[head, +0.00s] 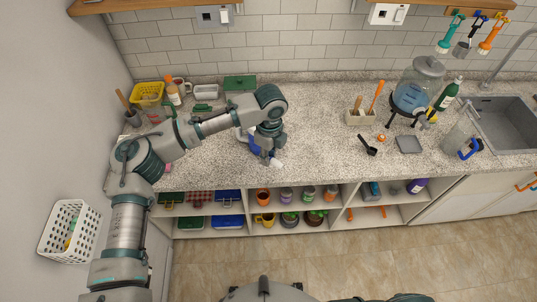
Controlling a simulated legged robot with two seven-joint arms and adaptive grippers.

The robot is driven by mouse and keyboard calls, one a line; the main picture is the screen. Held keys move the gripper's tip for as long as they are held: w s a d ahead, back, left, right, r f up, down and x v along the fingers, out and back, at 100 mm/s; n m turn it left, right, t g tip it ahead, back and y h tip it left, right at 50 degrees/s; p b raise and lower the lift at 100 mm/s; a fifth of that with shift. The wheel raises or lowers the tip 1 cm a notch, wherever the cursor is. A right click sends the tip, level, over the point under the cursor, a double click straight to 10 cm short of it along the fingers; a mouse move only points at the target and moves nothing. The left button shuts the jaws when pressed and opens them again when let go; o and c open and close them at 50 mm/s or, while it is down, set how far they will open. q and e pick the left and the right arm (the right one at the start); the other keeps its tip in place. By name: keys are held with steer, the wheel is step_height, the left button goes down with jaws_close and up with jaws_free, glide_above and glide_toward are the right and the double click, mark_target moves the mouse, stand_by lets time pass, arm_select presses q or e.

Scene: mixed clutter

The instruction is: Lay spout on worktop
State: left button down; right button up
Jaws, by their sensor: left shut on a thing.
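My left gripper (267,150) reaches in from the left and points down over the front part of the speckled grey worktop (320,150). It is shut on a blue and white piece, which I take to be the spout (275,162). Blue shows beside the fingers and a white end sticks out at the lower right, near the worktop's front edge. The fingers hide much of it, and I cannot tell whether it touches the worktop. My right gripper is out of view.
A yellow basket (147,93), bottle and mugs stand at the back left. Worktop between is clear. Open shelves lie below.

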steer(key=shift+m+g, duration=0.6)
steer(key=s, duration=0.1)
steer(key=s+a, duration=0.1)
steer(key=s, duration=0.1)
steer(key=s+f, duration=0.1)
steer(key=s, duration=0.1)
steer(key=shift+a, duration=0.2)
arm_select(q)
steer(key=a+f+n, duration=0.5)
steer(key=a+n, duration=0.6)
steer(key=n, duration=0.2)
steer(key=s+a+f+n, duration=0.1)
steer(key=a+f+n, duration=0.4)
steer(key=a+n, duration=0.6)
steer(key=shift+s+a+f+n+h, duration=0.2)
steer(key=shift+f+n+h, duration=0.15)
steer(key=shift+n, duration=0.55)
steer(key=shift+a, duration=0.15)
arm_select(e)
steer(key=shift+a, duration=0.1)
